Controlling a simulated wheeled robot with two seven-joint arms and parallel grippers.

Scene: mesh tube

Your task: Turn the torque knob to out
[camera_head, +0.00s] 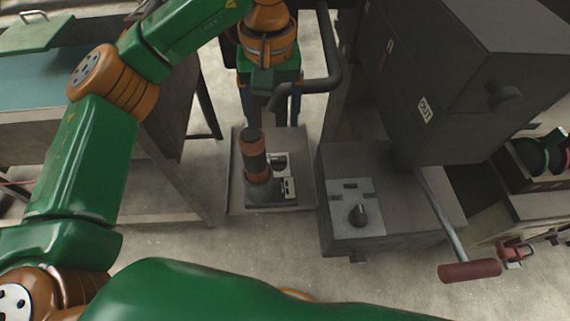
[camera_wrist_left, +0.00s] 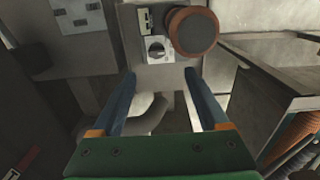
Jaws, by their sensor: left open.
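A dark knob on a white dial plate (camera_head: 279,162) sits on a low unit beside an upright black and orange cylinder (camera_head: 254,155). In the left wrist view the knob (camera_wrist_left: 157,46) lies just beyond my fingertips, beside the round cylinder top (camera_wrist_left: 193,30). A second, black knob (camera_head: 359,213) stands on a light panel on the grey box. I cannot tell which is the torque knob. My left gripper (camera_head: 272,108) is open and empty, pointing down behind the cylinder unit; its blue fingers (camera_wrist_left: 160,75) are apart and not touching the knob. My right gripper is not in view.
A dark pipe (camera_head: 318,85) bends close to the right of my left gripper. A bench (camera_head: 30,160) stands at left; open floor (camera_head: 200,240) lies in front.

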